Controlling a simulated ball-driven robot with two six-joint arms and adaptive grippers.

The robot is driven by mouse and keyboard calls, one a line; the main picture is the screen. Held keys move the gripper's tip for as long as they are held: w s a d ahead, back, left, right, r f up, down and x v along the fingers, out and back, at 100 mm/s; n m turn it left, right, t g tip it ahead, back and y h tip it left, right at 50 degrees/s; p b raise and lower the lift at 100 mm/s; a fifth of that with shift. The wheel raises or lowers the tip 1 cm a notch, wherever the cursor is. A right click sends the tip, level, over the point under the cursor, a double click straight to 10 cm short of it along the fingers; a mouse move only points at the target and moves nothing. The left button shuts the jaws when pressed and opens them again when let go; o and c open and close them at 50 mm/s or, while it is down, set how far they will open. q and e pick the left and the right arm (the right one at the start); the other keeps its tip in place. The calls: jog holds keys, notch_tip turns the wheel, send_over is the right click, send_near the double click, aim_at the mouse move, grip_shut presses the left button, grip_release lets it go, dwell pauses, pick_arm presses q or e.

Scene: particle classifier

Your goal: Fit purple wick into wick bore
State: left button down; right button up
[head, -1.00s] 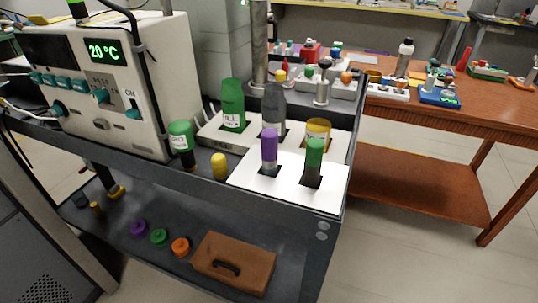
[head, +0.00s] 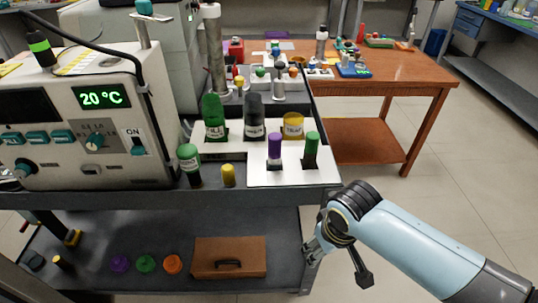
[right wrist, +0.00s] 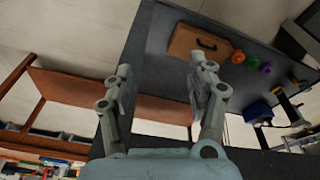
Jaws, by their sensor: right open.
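The purple wick (head: 275,150), a purple-topped piece with a pale lower part, stands upright in the white holder plate (head: 262,179) on the cart, left of a green one (head: 311,150). I cannot tell which opening is the wick bore. My right gripper (head: 325,256) is beside the cart's right end, below and to the right of the purple wick and apart from it. In the right wrist view its two fingers (right wrist: 160,75) are spread with nothing between them. My left gripper is not in view.
Bottles, including a green one (head: 213,118), stand behind the plate. A yellow-capped piece (head: 228,175) stands left of it. The heater box (head: 90,125) reads 20 °C. The lower shelf holds a brown case (head: 229,257) and coloured caps. A wooden table (head: 405,80) stands behind; floor at right is clear.

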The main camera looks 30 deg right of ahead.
jog(key=w+r+m+p, duration=0.1)
jog(key=w+r, duration=0.2)
jog(key=r, duration=0.1)
jog(key=w+r+m+p, duration=0.1)
jog(key=w+r+m, duration=0.1)
jog(key=w+r, duration=0.1)
jog(key=w+r+m+p, duration=0.1)
jog(key=w+r, duration=0.3)
jog(key=r, duration=0.1)
jog(key=shift+d+g, duration=0.15)
jog(key=shift+g, duration=0.15)
notch_tip(320, 180, up, 14)
jog(key=m+g+p, duration=0.1)
jog(key=m+p, duration=0.1)
jog(key=m, duration=0.5)
send_over(275, 135)
jog(key=shift+s+y, duration=0.1)
jog(key=shift+y, duration=0.3)
jog(key=shift+f, duration=0.25)
notch_tip(275, 135, down, 4)
jog(key=shift+f+p, duration=0.3)
jog(key=shift+f, duration=2.75)
grip_shut()
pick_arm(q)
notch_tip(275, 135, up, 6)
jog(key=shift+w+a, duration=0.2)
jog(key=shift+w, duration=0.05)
